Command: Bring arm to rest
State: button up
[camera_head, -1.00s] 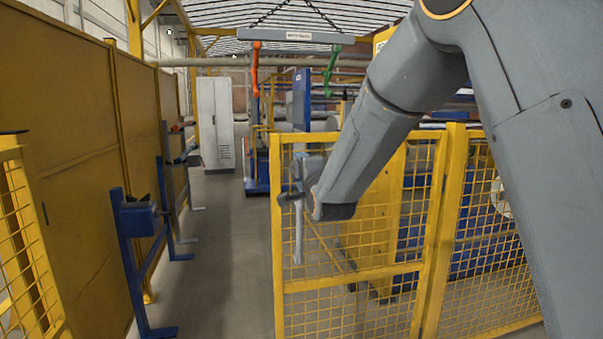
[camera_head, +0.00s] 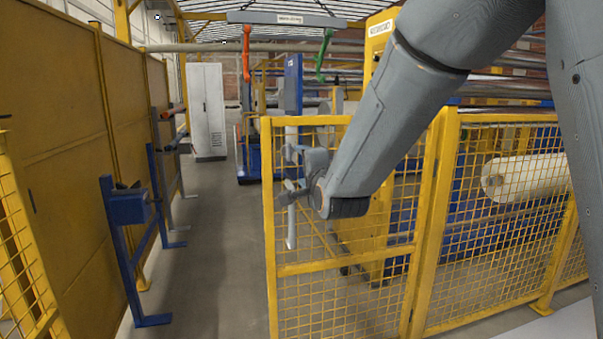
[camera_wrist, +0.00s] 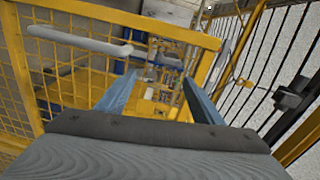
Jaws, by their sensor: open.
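My arm reaches down across the right half of the head view, with its wrist in front of the yellow mesh fence gate. My gripper (camera_wrist: 158,95) shows in the wrist view as two blue-grey fingers spread apart with nothing between them. In the head view the gripper end (camera_head: 288,185) is small and partly hidden by my wrist. The yellow mesh gate (camera_head: 268,235) stands beside and behind my wrist; I cannot tell the gap between them.
A clear grey aisle (camera_head: 205,270) runs ahead. Yellow panels (camera_head: 60,150) and blue stands (camera_head: 120,250) line the left. A white cabinet (camera_head: 206,110) stands at the far end. A white roller (camera_head: 525,177) lies behind the right mesh. A pale handle bar (camera_wrist: 80,40) shows in the wrist view.

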jog(key=s+d+f+n+g+h+p, duration=0.2)
jog(key=s+d+f+n+g, duration=0.25)
jog(key=s+d+f, duration=0.45)
jog(key=s+d+f+n+g+h, duration=0.1)
jog(key=s+d+f+n+g, duration=0.2)
jog(key=s, duration=0.5)
jog(key=s+d+f+n+g+h+p, duration=0.1)
jog(key=s+d+f+n+g, duration=0.2)
jog(key=s+d+f+g, duration=0.2)
jog(key=s+f, duration=0.2)
jog(key=s, duration=0.1)
jog(key=s+d+n+g, duration=0.1)
jog(key=s, duration=0.3)
jog(key=s+d+f+n+g, duration=0.1)
jog(key=s+g, duration=0.1)
jog(key=s, duration=0.1)
jog(key=s+n+g+p, duration=0.1)
jog(key=s, duration=0.3)
jog(key=shift+s+d+f+h, duration=0.25)
jog(key=shift+s+d+h, duration=0.05)
jog(key=shift+s+d, duration=0.1)
jog(key=shift+c, duration=0.4)
